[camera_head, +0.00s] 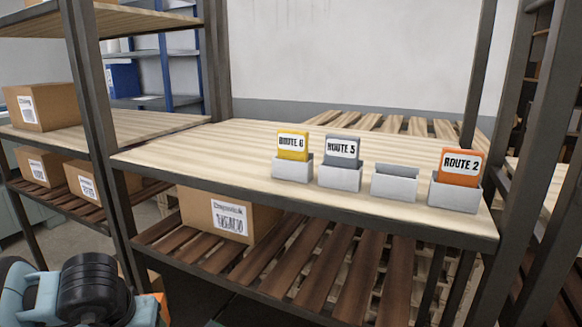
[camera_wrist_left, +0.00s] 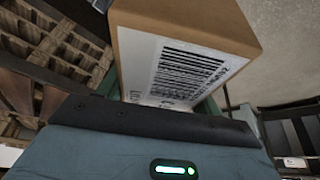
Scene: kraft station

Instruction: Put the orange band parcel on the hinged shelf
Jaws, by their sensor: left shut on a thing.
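My left gripper (camera_wrist_left: 150,112) is shut on a brown cardboard parcel (camera_wrist_left: 195,22). The parcel has a white barcode label facing the left wrist camera, and no orange band shows on the faces seen there. In the head view my left arm is at the bottom left, with a small orange and brown patch (camera_head: 160,299) beside it, perhaps part of the held parcel. The jaws are hidden there. A pale wooden shelf (camera_head: 220,157) stands ahead; I cannot tell whether it is the hinged one. My right gripper is not in view.
Card holders along the shelf's front carry yellow ROUTE 6 (camera_head: 292,146), grey ROUTE 5 (camera_head: 342,151) and orange ROUTE 2 (camera_head: 460,166) cards; one holder (camera_head: 394,184) is empty. The shelf's left part is bare. A labelled box (camera_head: 200,212) sits on the slatted lower shelf. Dark posts (camera_head: 95,130) flank the shelf.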

